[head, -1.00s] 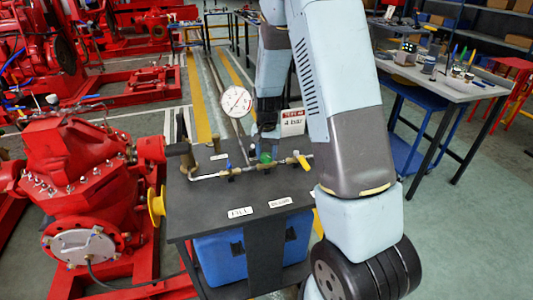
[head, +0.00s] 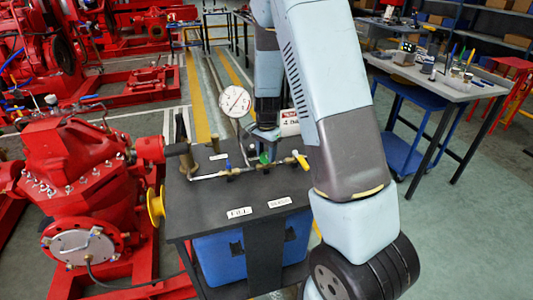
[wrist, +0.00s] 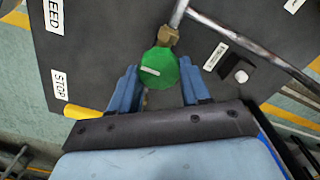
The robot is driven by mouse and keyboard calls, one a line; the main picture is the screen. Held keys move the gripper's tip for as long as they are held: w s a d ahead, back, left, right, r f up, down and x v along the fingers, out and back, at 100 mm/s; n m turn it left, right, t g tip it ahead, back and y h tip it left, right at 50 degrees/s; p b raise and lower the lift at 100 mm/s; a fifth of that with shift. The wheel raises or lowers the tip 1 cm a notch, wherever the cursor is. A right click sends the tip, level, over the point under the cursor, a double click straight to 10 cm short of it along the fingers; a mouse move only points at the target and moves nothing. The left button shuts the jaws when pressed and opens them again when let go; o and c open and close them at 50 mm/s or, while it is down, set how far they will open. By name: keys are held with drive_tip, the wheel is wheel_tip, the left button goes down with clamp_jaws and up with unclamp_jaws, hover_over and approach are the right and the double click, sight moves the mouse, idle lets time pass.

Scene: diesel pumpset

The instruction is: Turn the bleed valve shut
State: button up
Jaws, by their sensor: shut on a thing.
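The green valve knob (wrist: 160,68) sits on a brass fitting at the end of the pipework, with a white line across its face running nearly level in the wrist view. My gripper (wrist: 160,88) has its two blue fingers on either side of the knob and is shut on it. In the head view the green knob (head: 265,157) shows partly below my gripper (head: 264,136), which hides some of it.
A blue handle (head: 229,167) and a yellow handle (head: 302,162) flank the knob on the pipe. A round gauge (head: 235,101) stands behind. A red pump (head: 75,160) is at the left.

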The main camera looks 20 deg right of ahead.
sight(266, 155)
idle(0.3)
drive_tip(key=o, duration=1.1)
drive_tip(key=shift+c, duration=0.2)
drive_tip(key=shift+r, duration=0.1)
wheel_tip(266, 155, up, 14)
drive_tip(key=shift+f, duration=0.25)
drive_tip(key=s+r+n+t+y, duration=0.1)
drive_tip(key=s+r+n+t, duration=0.3)
drive_tip(key=s+r, duration=0.9)
drive_tip(key=s+r+n, duration=0.2)
drive_tip(key=s+n, duration=0.1)
drive_tip(key=s, duration=0.5)
drive_tip(key=s+r+n+t+h, duration=0.1)
drive_tip(key=s+r+n, duration=0.1)
drive_tip(key=s+n, duration=0.2)
drive_tip(key=s, duration=0.3)
drive_tip(key=shift+s+r+t, duration=0.3)
drive_tip(key=shift+s, duration=0.1)
